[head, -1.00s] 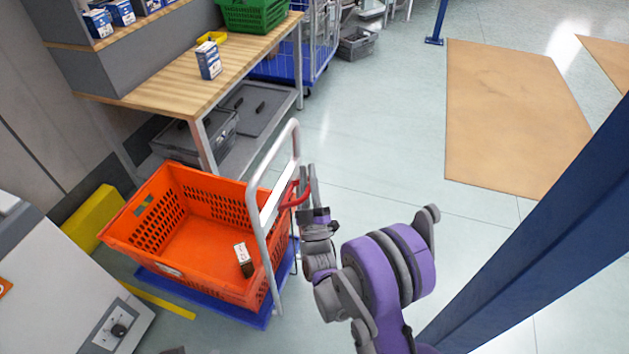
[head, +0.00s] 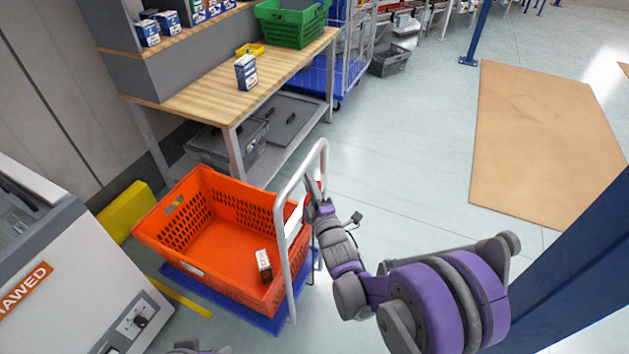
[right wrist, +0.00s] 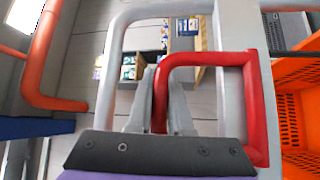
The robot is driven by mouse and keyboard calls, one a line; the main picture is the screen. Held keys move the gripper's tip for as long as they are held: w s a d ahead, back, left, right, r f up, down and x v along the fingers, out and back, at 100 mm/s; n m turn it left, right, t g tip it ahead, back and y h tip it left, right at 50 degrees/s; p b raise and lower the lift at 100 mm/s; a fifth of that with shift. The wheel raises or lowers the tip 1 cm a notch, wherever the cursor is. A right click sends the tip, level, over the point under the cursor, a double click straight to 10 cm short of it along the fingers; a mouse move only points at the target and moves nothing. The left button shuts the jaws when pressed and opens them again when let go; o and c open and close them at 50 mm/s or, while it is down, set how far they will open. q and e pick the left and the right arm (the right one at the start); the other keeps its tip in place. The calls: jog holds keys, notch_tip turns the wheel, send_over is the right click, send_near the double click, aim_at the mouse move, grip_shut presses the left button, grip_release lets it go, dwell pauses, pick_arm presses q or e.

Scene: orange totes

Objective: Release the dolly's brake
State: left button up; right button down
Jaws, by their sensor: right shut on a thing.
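The dolly is a blue base (head: 262,318) with a grey tubular handle frame (head: 283,230); an orange tote (head: 215,275) stands on it. The red brake lever (head: 319,184) is by the right side of the handle, mostly hidden by my gripper. In the right wrist view the red lever (right wrist: 210,59) is a bent bar beside the grey frame. My right gripper (head: 312,190) is at the lever. In the right wrist view its fingers (right wrist: 160,90) are shut on the lever's downward-running part.
A wooden-topped workbench (head: 200,100) with a green crate (head: 292,22) and cartons stands behind. A small carton (head: 264,266) lies in the tote. A white machine (head: 75,275) is at left, a blue post (head: 570,270) at right.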

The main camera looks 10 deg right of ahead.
jog(key=shift+w+a, duration=0.15)
jog(key=shift+a, duration=0.05)
jog(key=shift+n, duration=0.3)
jog(key=c, duration=0.8)
grip_release()
jog(key=shift+c, duration=0.2)
jog(key=shift+f, duration=0.1)
jog(key=v, duration=1)
jog(key=shift+s, duration=0.45)
jog(key=shift+d, duration=0.2)
